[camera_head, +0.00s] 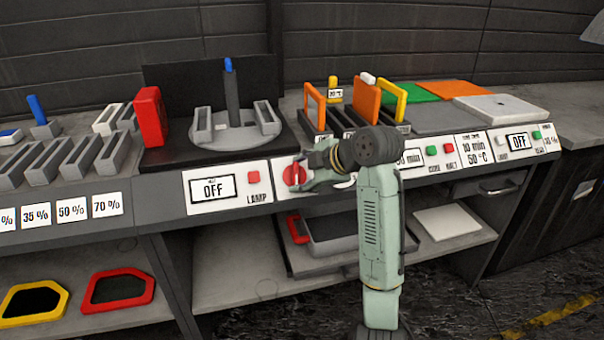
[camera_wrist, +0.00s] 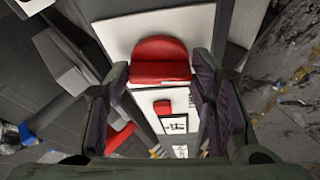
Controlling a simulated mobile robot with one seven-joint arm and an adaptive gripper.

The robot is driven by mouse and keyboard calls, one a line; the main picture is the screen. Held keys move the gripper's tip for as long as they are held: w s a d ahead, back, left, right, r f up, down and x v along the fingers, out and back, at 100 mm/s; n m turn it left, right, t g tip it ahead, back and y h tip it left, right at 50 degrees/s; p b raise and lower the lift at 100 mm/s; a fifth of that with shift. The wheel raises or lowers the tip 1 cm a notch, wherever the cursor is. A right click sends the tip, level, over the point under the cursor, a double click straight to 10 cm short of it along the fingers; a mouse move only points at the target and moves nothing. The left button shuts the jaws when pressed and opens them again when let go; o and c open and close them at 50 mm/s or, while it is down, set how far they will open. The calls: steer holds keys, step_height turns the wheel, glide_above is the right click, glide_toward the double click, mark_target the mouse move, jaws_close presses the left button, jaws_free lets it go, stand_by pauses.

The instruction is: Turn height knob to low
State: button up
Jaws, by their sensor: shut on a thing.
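The red round knob (camera_head: 293,174) sits on a white plate on the console front, right of the LAMP button, with part of it behind my gripper (camera_head: 303,174). In the wrist view the knob (camera_wrist: 160,60) has a raised bar across it and lies between the two fingers of my gripper (camera_wrist: 160,78). My gripper is shut on the knob. The knob's setting marks are hidden or too small to read.
Left of the knob are a red LAMP button (camera_head: 253,177) and a display (camera_head: 213,189) reading OFF. Above stands a grey round fixture (camera_head: 235,136) with a blue-tipped post. A shelf below holds a grey tray (camera_head: 330,240) with a red handle.

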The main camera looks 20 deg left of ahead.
stand_by(0.3)
steer(key=o, duration=1.2)
steer(key=shift+c, duration=0.2)
steer(key=v, duration=1.2)
steer(key=shift+a, duration=0.15)
